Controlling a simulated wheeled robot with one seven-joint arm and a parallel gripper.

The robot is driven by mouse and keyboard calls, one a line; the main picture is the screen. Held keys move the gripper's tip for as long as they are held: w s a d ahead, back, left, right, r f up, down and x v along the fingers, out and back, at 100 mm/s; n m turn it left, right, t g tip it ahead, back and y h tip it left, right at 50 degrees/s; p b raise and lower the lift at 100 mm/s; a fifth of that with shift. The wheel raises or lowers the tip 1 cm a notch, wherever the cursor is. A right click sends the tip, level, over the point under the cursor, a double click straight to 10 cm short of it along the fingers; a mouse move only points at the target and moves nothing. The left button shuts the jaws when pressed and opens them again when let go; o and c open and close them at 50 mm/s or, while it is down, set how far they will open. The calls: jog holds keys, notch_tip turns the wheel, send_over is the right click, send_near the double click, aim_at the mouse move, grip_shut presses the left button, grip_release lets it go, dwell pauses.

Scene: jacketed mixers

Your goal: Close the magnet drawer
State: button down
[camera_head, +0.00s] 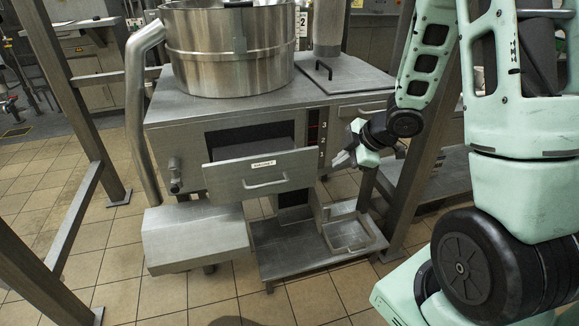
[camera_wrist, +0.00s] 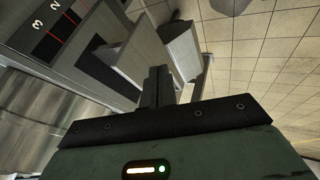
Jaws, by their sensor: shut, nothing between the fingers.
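The magnet drawer (camera_head: 225,177) is a grey metal drawer with a small label and a bar handle (camera_head: 265,183) on its front. It stands pulled out of the dark opening in the steel mixer cabinet. My gripper (camera_head: 343,158) is to the right of the drawer front, near the cabinet's numbered strip, apart from the handle. In the wrist view my gripper (camera_wrist: 159,72) has its fingers together with nothing between them. The drawer (camera_wrist: 142,62) shows beyond the fingers there, partly hidden by them.
A large steel bowl (camera_head: 225,50) sits on top of the cabinet (camera_head: 330,85). A sloped metal box (camera_head: 195,237) and a low platform (camera_head: 300,250) with a tray (camera_head: 368,238) lie below the drawer. Steel posts (camera_head: 75,95) stand at left and right. Tiled floor (camera_head: 185,295) is open in front.

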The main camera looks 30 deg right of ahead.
jog(key=b, duration=0.2)
send_near(304, 175)
notch_tip(304, 175, down, 4)
jog(key=s+a, duration=0.2)
jog(key=shift+w+d+p, duration=0.2)
jog(key=shift+w+p, duration=0.1)
jog(key=shift+w, duration=0.45)
jog(key=shift+w+d+p, duration=0.25)
jog(key=shift+w, duration=0.5)
jog(key=shift+w+d+p, duration=0.2)
jog(key=shift+w+p, duration=0.1)
jog(key=shift+w, duration=0.5)
